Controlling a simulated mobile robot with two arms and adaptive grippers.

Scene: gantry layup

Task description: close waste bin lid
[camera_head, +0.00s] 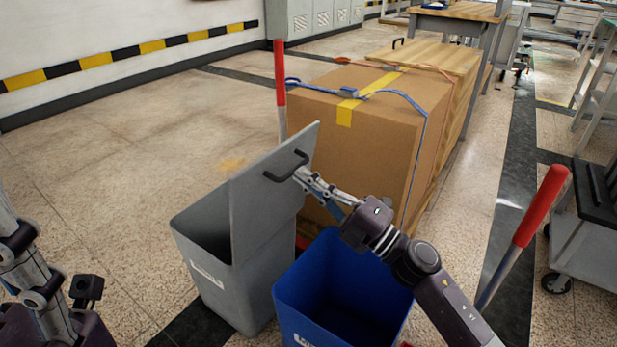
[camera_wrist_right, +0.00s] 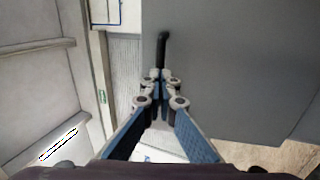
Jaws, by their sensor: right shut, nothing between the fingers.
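The grey waste bin (camera_head: 212,276) stands on the floor with its lid (camera_head: 262,205) raised upright, its opening showing to the left of the lid. A black bar handle (camera_head: 285,166) is on the lid's right-hand face. My right gripper (camera_head: 299,174) is shut and empty at the handle; I cannot tell whether it touches. In the right wrist view, its fingertips (camera_wrist_right: 160,76) meet just below the dark handle (camera_wrist_right: 163,48), beside the grey lid panel (camera_wrist_right: 225,70). Part of my left gripper (camera_head: 22,262) shows at the left edge; its fingertips are not clear.
An open blue bin (camera_head: 300,300) stands right beside the grey one, under my right arm. A large strapped cardboard box (camera_head: 375,135) is close behind. Red-topped posts (camera_head: 280,75) stand behind the lid and at right (camera_head: 540,205). Floor at left is clear.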

